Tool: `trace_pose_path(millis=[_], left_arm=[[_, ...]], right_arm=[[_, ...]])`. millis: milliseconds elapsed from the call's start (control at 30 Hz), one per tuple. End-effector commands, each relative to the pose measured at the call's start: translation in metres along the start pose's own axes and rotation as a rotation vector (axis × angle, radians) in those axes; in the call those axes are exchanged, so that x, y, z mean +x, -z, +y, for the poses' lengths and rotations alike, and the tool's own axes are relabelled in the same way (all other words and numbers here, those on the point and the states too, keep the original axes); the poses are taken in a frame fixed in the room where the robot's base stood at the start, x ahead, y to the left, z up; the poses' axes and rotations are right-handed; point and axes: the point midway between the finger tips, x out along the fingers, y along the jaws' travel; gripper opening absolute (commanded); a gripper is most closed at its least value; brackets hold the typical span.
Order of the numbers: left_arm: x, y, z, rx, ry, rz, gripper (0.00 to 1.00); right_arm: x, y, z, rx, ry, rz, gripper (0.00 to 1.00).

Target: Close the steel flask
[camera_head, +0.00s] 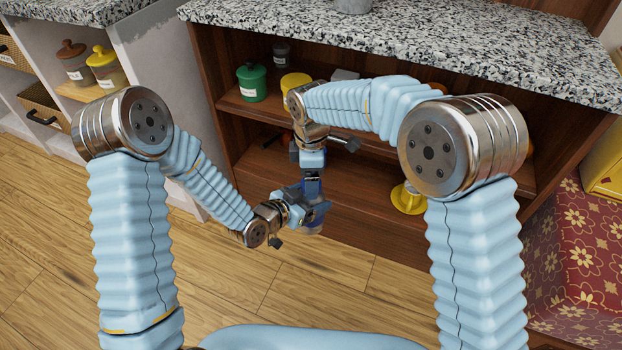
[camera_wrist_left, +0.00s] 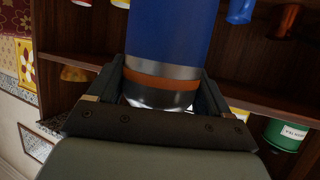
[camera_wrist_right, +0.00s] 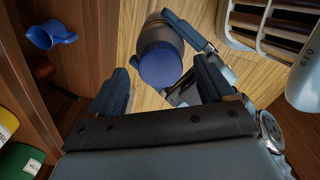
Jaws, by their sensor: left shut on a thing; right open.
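The steel flask (camera_wrist_left: 170,35) is gripped in my left gripper (camera_wrist_left: 160,95); the left wrist view shows its blue cylinder, a steel band and an orange ring between the fingers. In the right wrist view the flask (camera_wrist_right: 161,66) shows a round blue end facing that camera. I cannot tell if this end is a separate lid. My right gripper (camera_wrist_right: 160,88) is open, with its fingers spread to either side below the blue end and nothing visibly clamped. In the head view my left gripper (camera_head: 315,210) is just below my right gripper (camera_head: 312,187), and they hide most of the flask.
A brown shelf unit with a granite top (camera_head: 400,35) stands close in front. Its shelves hold a green canister (camera_head: 252,82), a yellow canister (camera_head: 295,82) and a yellow funnel-like object (camera_head: 408,198). Wooden floor (camera_head: 330,290) is clear.

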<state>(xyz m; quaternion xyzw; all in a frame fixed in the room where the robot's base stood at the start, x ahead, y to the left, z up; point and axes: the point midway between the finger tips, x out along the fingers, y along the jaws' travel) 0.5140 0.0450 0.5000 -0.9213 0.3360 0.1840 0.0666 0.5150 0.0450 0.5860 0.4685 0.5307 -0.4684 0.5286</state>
Motion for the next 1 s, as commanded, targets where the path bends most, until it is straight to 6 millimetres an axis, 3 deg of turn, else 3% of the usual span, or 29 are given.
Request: trace_pose_path(millis=[200, 567, 667, 900, 1000], left_arm=[[0.0, 0.002, 0.0, 0.001, 0.0, 0.004, 0.0], [0.0, 0.002, 0.0, 0.001, 0.0, 0.004, 0.0], [0.0, 0.002, 0.0, 0.001, 0.0, 0.004, 0.0], [0.0, 0.002, 0.0, 0.001, 0.0, 0.004, 0.0], [0.0, 0.002, 0.0, 0.001, 0.0, 0.004, 0.0]], right_arm=[[-0.026, 0.0, 0.0, 0.0, -0.001, 0.0, 0.81], [-0.029, 0.0, 0.0, -0.01, 0.001, -0.001, 0.77], [-0.032, 0.001, 0.0, -0.109, 0.005, 0.002, 0.77], [-0.054, 0.001, 0.0, -0.581, 0.006, 0.003, 0.77], [-0.061, 0.0, 0.0, -0.698, 0.003, 0.001, 0.77]])
